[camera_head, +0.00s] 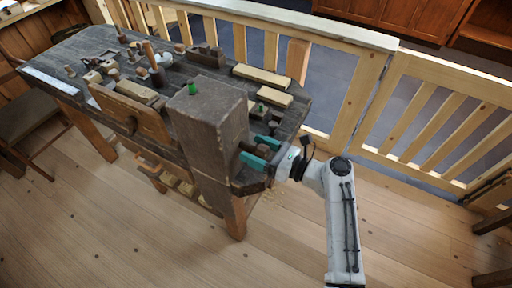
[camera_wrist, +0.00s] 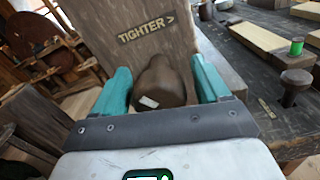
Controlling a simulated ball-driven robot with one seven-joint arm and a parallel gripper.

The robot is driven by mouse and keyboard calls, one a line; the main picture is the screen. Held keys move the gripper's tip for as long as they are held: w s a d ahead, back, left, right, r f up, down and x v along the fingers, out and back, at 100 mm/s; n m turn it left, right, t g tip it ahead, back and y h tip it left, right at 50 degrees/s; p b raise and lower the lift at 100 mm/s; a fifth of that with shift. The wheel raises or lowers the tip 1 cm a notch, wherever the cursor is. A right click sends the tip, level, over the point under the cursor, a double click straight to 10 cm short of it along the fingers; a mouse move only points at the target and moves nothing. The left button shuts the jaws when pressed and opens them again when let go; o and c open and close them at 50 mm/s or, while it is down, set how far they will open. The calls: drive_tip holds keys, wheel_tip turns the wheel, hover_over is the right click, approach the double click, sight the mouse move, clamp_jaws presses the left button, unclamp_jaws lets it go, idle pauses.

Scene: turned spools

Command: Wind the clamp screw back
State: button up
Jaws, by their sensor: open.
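The clamp screw's dark brown knob (camera_wrist: 160,82) juts from a wooden block in the wrist view, with a small pale mark on it. Above it the block (camera_wrist: 130,30) carries a plate reading "TIGHTER >", its arrow pointing right. My gripper (camera_wrist: 165,92) is open, with one teal finger on each side of the knob; whether they touch it I cannot tell. In the head view my gripper (camera_head: 262,152) is at the right side of the tall block (camera_head: 210,125), where the screw is mostly hidden between the fingers.
The workbench (camera_head: 85,48) behind holds several wooden pieces, including pale boards (camera_head: 262,76). A dark peg (camera_wrist: 293,85) and another green spool (camera_wrist: 297,46) stand right of my gripper. A wooden railing (camera_head: 300,35) runs behind; front floor is clear.

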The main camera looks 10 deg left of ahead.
drive_tip(key=shift+a, duration=0.25)
drive_tip(key=c, duration=1)
drive_tip(key=shift+o, duration=0.2)
drive_tip(key=shift+n, duration=0.3)
